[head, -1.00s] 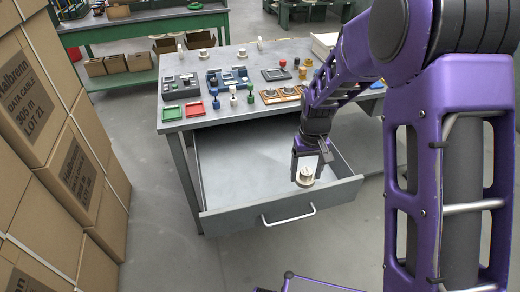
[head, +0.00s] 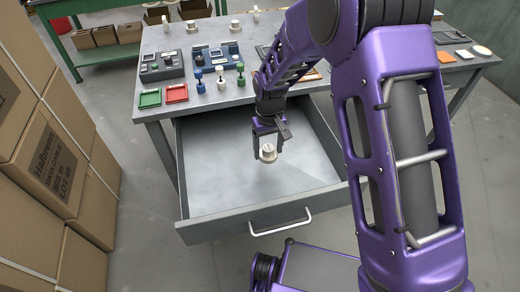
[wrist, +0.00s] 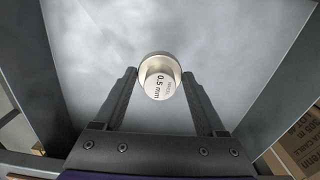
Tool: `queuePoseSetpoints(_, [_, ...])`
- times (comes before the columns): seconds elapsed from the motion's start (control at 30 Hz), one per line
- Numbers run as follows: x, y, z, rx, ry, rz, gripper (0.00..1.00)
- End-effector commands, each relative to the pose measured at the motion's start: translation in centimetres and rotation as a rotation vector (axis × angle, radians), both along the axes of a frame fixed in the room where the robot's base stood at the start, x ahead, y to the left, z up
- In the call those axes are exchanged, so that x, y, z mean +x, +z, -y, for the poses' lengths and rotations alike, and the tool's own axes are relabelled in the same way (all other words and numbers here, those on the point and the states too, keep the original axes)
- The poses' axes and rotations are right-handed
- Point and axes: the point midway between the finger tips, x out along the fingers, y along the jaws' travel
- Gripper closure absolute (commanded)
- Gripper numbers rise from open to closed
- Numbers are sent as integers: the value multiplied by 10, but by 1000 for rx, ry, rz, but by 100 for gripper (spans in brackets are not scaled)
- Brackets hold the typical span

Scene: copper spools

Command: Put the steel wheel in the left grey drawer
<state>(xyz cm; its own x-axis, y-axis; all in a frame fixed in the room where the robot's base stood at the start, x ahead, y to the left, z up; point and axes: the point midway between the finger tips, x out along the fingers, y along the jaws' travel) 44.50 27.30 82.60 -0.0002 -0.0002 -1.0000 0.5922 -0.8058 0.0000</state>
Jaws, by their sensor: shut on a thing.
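The steel wheel (head: 268,154) is a small pale metal disc with a raised hub. Its top reads "0.5 mm" in the wrist view (wrist: 160,82). My gripper (head: 267,140) is shut on it, one finger on each side, pointing down. The left grey drawer (head: 240,221) is pulled out, with a bar handle on its front. Its visible floor looks empty.
The grey workbench (head: 215,101) above the drawer carries a green tray (head: 150,98), a red tray (head: 176,93), several small coloured-handled pieces and devices. Cardboard boxes (head: 45,150) are stacked at the left. A green bench (head: 75,60) stands behind.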

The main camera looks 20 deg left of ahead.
Motion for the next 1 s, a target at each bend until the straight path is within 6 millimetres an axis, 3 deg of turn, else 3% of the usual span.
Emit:
queuePoseSetpoints(0.13, [-1,-31,1,-2,0,-2,92])
queuePoseSetpoints(0.6, [0,-82,1,-1,-2,-1,92])
queuePoseSetpoints(1.0, [0,-89,0,0,-1,0,92])
